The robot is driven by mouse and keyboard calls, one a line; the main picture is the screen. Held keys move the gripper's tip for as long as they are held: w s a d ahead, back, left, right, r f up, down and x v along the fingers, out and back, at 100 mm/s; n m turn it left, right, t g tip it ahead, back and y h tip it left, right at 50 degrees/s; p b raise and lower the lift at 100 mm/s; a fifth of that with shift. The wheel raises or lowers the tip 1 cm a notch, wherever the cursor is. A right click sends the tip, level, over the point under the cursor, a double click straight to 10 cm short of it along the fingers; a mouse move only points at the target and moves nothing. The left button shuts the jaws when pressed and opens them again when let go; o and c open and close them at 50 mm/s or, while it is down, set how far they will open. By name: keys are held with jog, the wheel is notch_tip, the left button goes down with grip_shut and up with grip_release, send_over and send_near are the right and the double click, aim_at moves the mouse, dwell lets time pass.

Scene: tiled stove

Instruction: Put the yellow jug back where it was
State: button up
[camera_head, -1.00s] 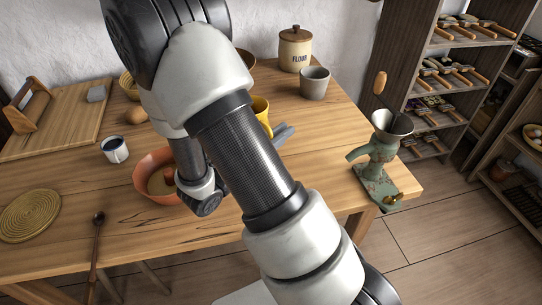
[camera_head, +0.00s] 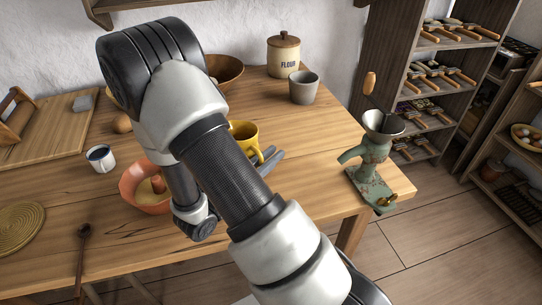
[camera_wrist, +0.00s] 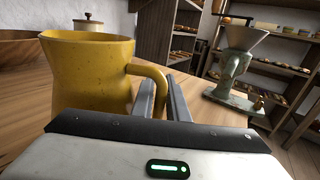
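The yellow jug (camera_head: 243,131) is partly hidden behind my arm in the head view, near the middle of the wooden table. In the wrist view the jug (camera_wrist: 90,75) stands close on the left, roughly upright, with its handle (camera_wrist: 150,73) reaching to my fingers. My gripper (camera_head: 274,160) is at the handle side of the jug; its fingers also show in the wrist view (camera_wrist: 164,98). They are close together with the handle between them. The jug's base is hidden, so I cannot tell if it touches the table.
An orange bowl (camera_head: 135,193) and a white mug (camera_head: 101,158) are left of my arm. A flour jar (camera_head: 283,57), grey cup (camera_head: 303,87) and brown bowl (camera_head: 228,69) stand behind. A green grinder (camera_head: 372,160) is at the right edge. The tabletop (camera_head: 315,135) between is clear.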

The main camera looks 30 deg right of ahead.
jog(key=shift+o, duration=1.3)
jog(key=shift+r, duration=0.15)
